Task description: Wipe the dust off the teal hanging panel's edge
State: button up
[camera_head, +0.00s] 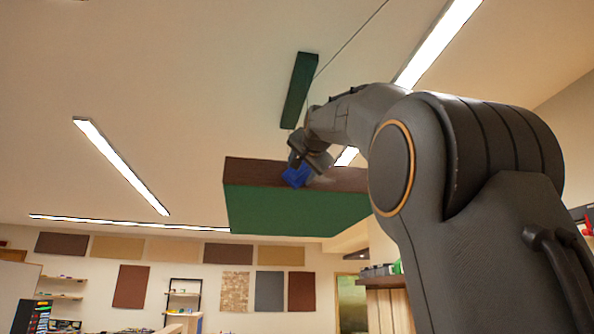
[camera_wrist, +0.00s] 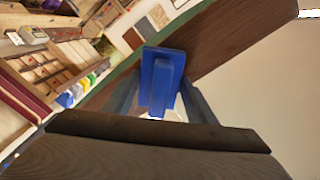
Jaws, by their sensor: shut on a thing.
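The hanging panel (camera_head: 290,212) is below the ceiling in the middle of the head view. Its broad face is green and its long edge (camera_head: 340,178) is dark brown. In the wrist view the brown edge (camera_wrist: 225,45) runs diagonally to the upper right, with a thin green border. My gripper (camera_head: 302,160) is shut on a blue wiping tool (camera_head: 295,173), a flat blue block with a handle, which also shows in the wrist view (camera_wrist: 162,80). The tool overlaps the brown edge in both views; whether it touches is unclear. I cannot tell dust from the brown surface.
A second, narrow dark green panel (camera_head: 300,90) hangs beyond, near a thin cable. Ceiling lights (camera_head: 120,165) run to the left. Wall panels (camera_head: 130,286) and shelves are far below. The space left of the panel looks clear.

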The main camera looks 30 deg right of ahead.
aim_at(335, 178)
jog(key=shift+s+d, duration=0.55)
jog(key=shift+d, duration=1.4)
jog(key=shift+s+d, duration=0.5)
jog(key=shift+d, duration=1.4)
jog(key=shift+s+d, duration=0.55)
jog(key=shift+d, duration=1.4)
jog(key=shift+w+a, duration=0.2)
jog(key=shift+a, duration=0.65)
jog(key=shift+w+a, duration=0.15)
jog(key=shift+a, duration=0.65)
jog(key=shift+w+a, duration=0.55)
jog(key=shift+a, duration=1.05)
jog(key=shift+w+a, duration=0.5)
jog(key=shift+a, duration=1.15)
jog(key=shift+w+a, duration=0.55)
jog(key=shift+a, duration=1.05)
jog(key=shift+s+a+f+b, duration=0.1)
jog(key=shift+s+a+b, duration=0.1)
jog(key=shift+s+b, duration=0.25)
jog(key=shift+b+v, duration=0.9)
jog(key=shift+v, duration=1.6)
jog(key=shift+s, duration=0.15)
